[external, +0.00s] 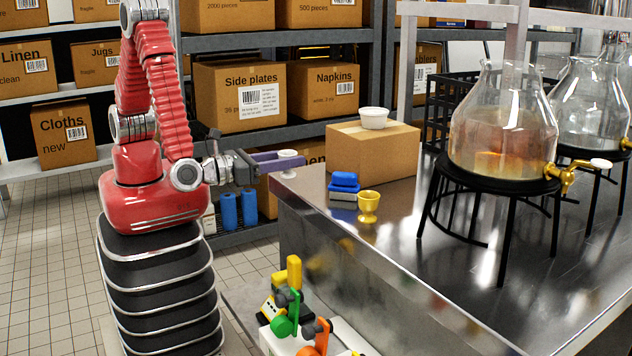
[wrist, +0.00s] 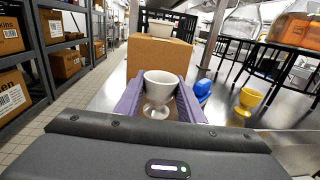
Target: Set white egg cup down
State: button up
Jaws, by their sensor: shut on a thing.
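The white egg cup (wrist: 158,86) is upright between the two purple fingers of my gripper (external: 284,161), which is shut on it. In the wrist view its bowl and stem show between the fingers. I cannot tell whether the foot touches the table top.
Glass dispensers (external: 500,125) on black stands are further right. Bare steel lies in front of the yellow cup.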

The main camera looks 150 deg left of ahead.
jog(key=w+d+f+m+t+h, duration=0.1)
jog(key=w+d+f+m+t, duration=0.1)
jog(key=d, duration=0.7)
jog(key=w+d+f+m+t+h, duration=0.1)
jog(key=w+d+f+m+t, duration=0.1)
jog(key=d+f+t, duration=0.2)
jog(key=w+d+f+m+t+h, duration=0.1)
jog(key=d+f, duration=0.7)
jog(key=d, duration=0.8)
jog(key=shift+w+d+m+t, duration=0.2)
jog(key=shift+w+m+t, duration=0.4)
jog(key=shift+t, duration=0.4)
jog(key=shift+r, duration=0.1)
jog(key=m+t+h, duration=0.5)
jog(key=h, duration=0.1)
